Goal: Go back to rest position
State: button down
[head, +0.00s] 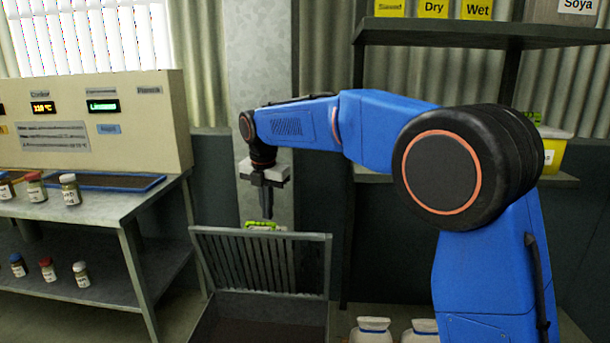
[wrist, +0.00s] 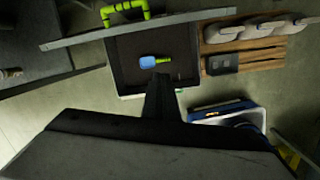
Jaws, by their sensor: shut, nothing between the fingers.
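My gripper (head: 267,205) points straight down above an open metal bin (head: 258,306) in the head view. Its fingers are shut with nothing between them. In the wrist view, my gripper (wrist: 161,82) reaches over the dark inside of the bin (wrist: 122,70). My blue arm stretches from the right side of the head view towards the middle, with the wrist bent down.
The bin's slatted lid (head: 262,262) stands raised, with a green handle (head: 263,226). A blue and green tool (wrist: 154,62) lies inside the bin. A table (head: 95,215) with jars is at left. Shelves (head: 480,36) stand behind my arm. White jugs (head: 371,332) are below.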

jog(key=s+d+r+m, duration=0.1)
jog(key=s+d+m, duration=0.45)
jog(key=d, duration=0.35)
jog(key=s+d+r+m+t, duration=0.1)
jog(key=s+d+m, duration=0.45)
jog(key=d, duration=0.35)
jog(key=s+d+r+m, duration=0.1)
jog(key=s+d+m, duration=0.45)
jog(key=d, duration=0.35)
jog(key=s+d+f+m, duration=0.4)
jog(key=s+m, duration=0.1)
jog(key=s, duration=0.2)
jog(key=s+d+f+m+t, duration=0.1)
jog(key=s+d+f+m, duration=0.3)
jog(key=s, duration=0.4)
jog(key=s+d+f+m+t, duration=0.1)
jog(key=s+d+f+m, duration=0.2)
jog(key=s+m, duration=0.3)
jog(key=shift+s+d+f, duration=0.4)
jog(key=shift+s+d, duration=0.5)
jog(key=shift+s, duration=0.1)
